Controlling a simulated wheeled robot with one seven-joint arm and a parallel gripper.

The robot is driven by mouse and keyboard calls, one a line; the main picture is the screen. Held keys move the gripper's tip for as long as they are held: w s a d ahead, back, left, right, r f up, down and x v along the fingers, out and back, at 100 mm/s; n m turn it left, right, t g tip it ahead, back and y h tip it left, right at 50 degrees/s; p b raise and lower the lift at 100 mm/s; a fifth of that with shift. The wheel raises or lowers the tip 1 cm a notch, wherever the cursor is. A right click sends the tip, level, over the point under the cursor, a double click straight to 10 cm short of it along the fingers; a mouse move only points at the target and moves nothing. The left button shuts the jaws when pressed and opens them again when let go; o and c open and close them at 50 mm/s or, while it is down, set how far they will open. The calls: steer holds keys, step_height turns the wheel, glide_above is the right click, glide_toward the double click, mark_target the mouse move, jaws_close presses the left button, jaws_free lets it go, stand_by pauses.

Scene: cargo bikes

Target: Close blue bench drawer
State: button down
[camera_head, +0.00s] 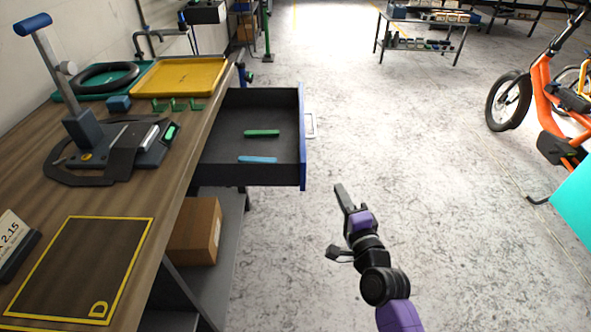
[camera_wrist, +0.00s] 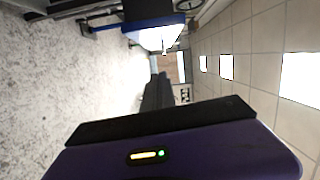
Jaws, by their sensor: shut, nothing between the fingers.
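The blue bench drawer (camera_head: 303,135) is pulled out from the right side of the wooden workbench (camera_head: 150,200) in the head view. It has a blue front, a dark inside and a pale handle (camera_head: 311,125) on its outer face. A green item (camera_head: 262,133) and a light blue item (camera_head: 258,160) lie in it. My gripper (camera_head: 340,190) is shut and empty, to the right of the drawer front and nearer the camera, apart from it. In the wrist view my gripper fingers (camera_wrist: 158,92) show dark and together; a blue-edged thing beyond is too unclear to name.
A yellow tray (camera_head: 180,76), a green tray (camera_head: 105,80) and a clamp stand (camera_head: 85,130) are on the bench. A cardboard box (camera_head: 195,230) sits on the shelf below. An orange cargo bike (camera_head: 545,95) stands at right. The floor between is clear.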

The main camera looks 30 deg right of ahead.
steer(key=w+p, duration=0.7)
steer(key=w, duration=0.4)
steer(key=shift+w+m, duration=0.3)
steer(key=shift+m, duration=0.1)
steer(key=shift+f, duration=0.1)
stand_by(0.3)
